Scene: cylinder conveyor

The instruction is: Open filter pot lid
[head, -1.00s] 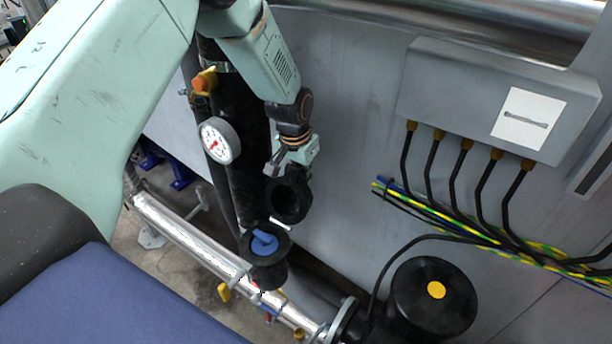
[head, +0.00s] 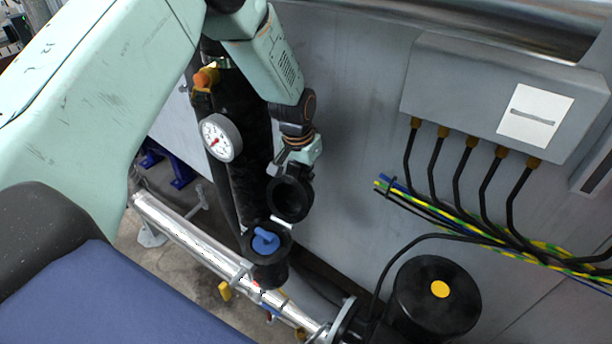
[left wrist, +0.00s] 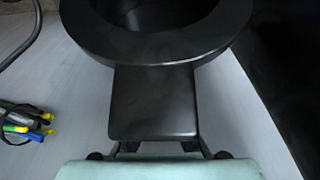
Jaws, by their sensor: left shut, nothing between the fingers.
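The filter pot (head: 270,272) is a black cylinder low in the middle of the head view, with a blue handled piece (head: 265,240) showing in its open top. Its black round lid (head: 279,206) stands swung up at the pot's far side, showing its hollow underside. In the left wrist view the lid's rim and flat tab (left wrist: 152,105) fill the middle. My left gripper (head: 288,172) is at the lid's upper edge, by the tab. It is shut with nothing held; its fingertips are mostly hidden behind the tab in the wrist view. My right gripper is not in view.
A pressure gauge (head: 220,138) and a thick black pipe stand left of my gripper. A grey wall box (head: 455,85) with cables is at the right. A black round housing with a yellow cap (head: 439,289) sits lower right. Bare wall lies right of the lid.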

